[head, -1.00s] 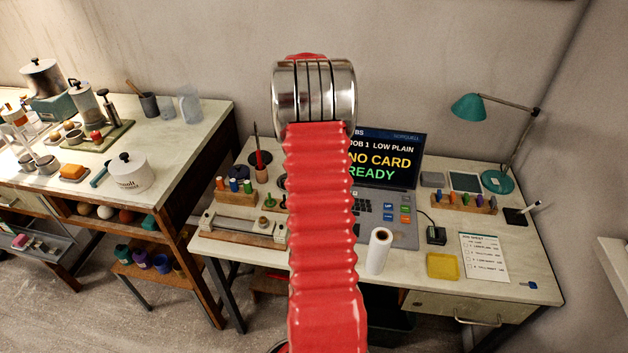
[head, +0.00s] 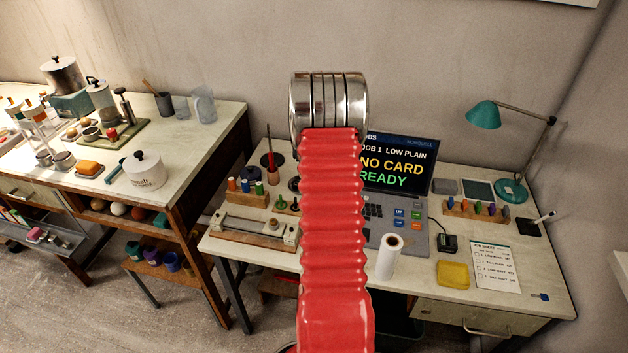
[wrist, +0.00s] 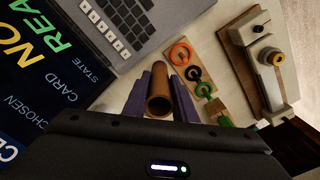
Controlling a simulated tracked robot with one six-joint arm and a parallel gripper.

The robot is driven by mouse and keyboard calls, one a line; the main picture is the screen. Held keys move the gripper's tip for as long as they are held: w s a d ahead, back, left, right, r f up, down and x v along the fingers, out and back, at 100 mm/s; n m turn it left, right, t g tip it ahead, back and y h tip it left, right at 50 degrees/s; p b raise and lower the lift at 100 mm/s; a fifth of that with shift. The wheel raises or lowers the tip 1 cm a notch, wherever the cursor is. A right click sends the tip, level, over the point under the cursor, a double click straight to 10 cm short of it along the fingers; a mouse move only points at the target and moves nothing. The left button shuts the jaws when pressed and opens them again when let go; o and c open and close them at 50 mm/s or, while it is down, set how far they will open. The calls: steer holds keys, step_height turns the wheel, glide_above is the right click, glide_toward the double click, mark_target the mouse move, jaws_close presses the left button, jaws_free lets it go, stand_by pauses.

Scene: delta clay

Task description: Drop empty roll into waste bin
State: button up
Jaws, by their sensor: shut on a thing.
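The empty roll (wrist: 159,82), a brown cardboard tube, sits between the two purple fingers of my gripper (wrist: 157,96) in the wrist view. The gripper is shut on it, and the roll's open end faces the camera. In the head view my red ribbed arm hides the gripper and the roll. A dark shape (head: 404,331) under the desk may be the waste bin; it is mostly hidden by the desk top and my arm.
A cluttered bench (head: 215,130) stands to the left. Grey floor shows at lower left.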

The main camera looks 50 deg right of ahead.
steer(key=o, duration=1)
steer(key=shift+f, duration=0.1)
step_height(320, 180, up, 12)
steer(key=shift+r, duration=0.15)
stand_by(0.7)
